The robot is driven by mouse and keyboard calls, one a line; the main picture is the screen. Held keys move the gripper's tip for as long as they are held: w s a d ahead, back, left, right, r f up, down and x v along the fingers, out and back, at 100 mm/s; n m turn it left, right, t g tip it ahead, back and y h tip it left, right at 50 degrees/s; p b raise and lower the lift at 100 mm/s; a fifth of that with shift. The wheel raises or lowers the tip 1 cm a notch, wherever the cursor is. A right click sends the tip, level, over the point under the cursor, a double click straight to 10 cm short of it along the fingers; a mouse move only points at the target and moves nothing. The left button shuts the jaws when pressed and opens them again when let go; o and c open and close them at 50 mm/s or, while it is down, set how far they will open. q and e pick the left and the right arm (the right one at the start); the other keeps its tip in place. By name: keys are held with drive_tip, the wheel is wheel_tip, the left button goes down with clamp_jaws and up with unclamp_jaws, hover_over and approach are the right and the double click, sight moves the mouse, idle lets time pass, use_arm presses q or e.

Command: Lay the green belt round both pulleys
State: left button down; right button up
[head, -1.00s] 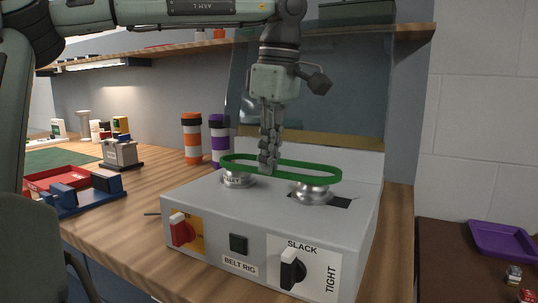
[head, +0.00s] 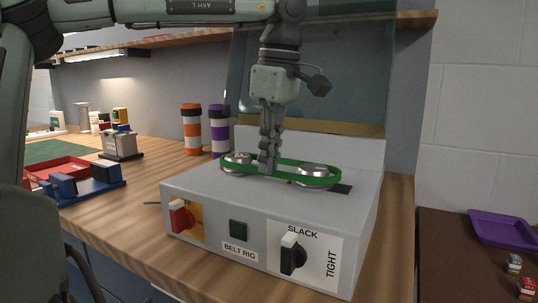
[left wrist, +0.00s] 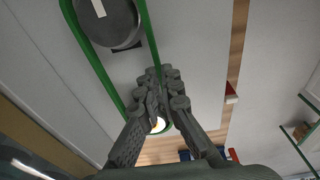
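The green belt (head: 284,161) is a long loop at the height of both pulleys on the grey belt rig (head: 200,185). It passes around the left pulley (head: 237,158) and the right pulley (head: 315,170), whose metal tops show inside the loop. My left gripper (head: 268,170) points down between the pulleys, shut on one long strand of the belt. In the left wrist view, the fingertips (left wrist: 166,78) close on that strand; one pulley (left wrist: 103,22) shows inside the loop, and the other end is partly hidden by the fingers. My right gripper is not in view.
The rig's front has a black knob (head: 292,254) at SLACK, a red switch (head: 181,217) and a dark green button (head: 238,230). A clear panel stands behind. Orange (head: 192,131) and purple (head: 219,130) striped cylinders and a red tray (head: 62,169) are to the left.

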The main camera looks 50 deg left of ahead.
use_arm(q)
drive_tip(key=shift+f, duration=0.4)
drive_tip(key=c, duration=1.6)
unclamp_jaws()
drive_tip(key=shift+c, duration=0.2)
wheel_tip(320, 180, up, 12)
drive_tip(key=d, duration=0.1)
drive_tip(key=shift+d, duration=0.25)
drive_tip(key=shift+f, duration=0.1)
